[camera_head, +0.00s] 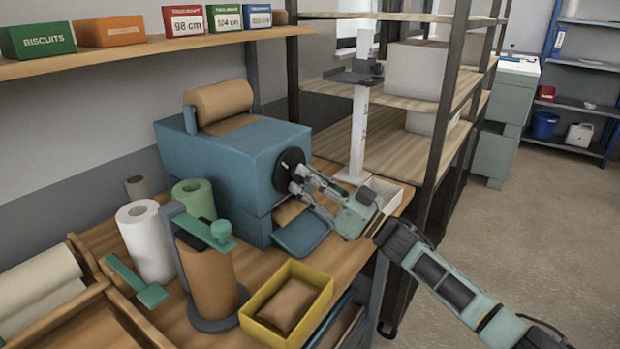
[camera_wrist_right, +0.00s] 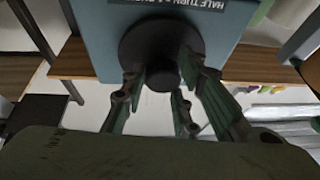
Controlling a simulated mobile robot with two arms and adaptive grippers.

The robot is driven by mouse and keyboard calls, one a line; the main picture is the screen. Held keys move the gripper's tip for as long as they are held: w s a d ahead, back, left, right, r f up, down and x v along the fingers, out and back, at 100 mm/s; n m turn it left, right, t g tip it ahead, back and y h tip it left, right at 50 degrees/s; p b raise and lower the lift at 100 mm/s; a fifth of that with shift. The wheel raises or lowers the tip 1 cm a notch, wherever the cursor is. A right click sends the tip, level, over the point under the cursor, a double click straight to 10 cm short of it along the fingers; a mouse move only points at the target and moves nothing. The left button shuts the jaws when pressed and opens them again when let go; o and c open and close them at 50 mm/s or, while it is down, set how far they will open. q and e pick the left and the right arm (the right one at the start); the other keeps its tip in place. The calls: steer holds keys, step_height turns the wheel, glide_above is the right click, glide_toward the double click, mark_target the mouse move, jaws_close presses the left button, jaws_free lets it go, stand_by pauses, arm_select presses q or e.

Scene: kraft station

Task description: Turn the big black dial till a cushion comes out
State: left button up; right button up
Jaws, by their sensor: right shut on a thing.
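The big black dial (camera_head: 290,165) is on the right face of a blue machine (camera_head: 225,150) on the wooden bench. It also shows in the right wrist view (camera_wrist_right: 160,45), with part of a printed label beside it. My right gripper (camera_head: 299,185) reaches in from the right, its fingers closed around the dial's central knob (camera_wrist_right: 162,76). A brown paper roll sits on top of the machine. Below the dial, brown paper shows in the outlet (camera_head: 288,211), above a blue tray (camera_head: 302,232). A brown cushion (camera_head: 287,304) lies in a yellow bin (camera_head: 258,301). My left gripper is not in view.
A white paper roll (camera_head: 146,240), a green roll (camera_head: 194,198) and a brown roll on a stand (camera_head: 208,280) are left of the tray. A shelf post (camera_head: 445,110) stands behind my right arm. Labelled boxes line the upper shelf (camera_head: 150,48). Open floor is at right.

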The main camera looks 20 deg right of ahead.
steer(key=shift+s+a+f+m+t+h+p, duration=0.15)
steer(key=shift+m+t+h+p, duration=0.3)
steer(key=shift+m+h+p, duration=1.85)
steer(key=shift+s+a+m+t+h+p, duration=0.1)
steer(key=shift+m+t+h+p, duration=0.55)
steer(key=shift+m+p, duration=3)
steer(key=shift+s+a+f+m+t+h+p, duration=0.15)
steer(key=shift+m+h+p, duration=1.6)
steer(key=shift+m, duration=2.5)
steer(key=shift+f, duration=0.15)
steer(key=o, duration=0.8)
steer(key=shift+o, duration=1)
steer(key=shift+r, duration=0.2)
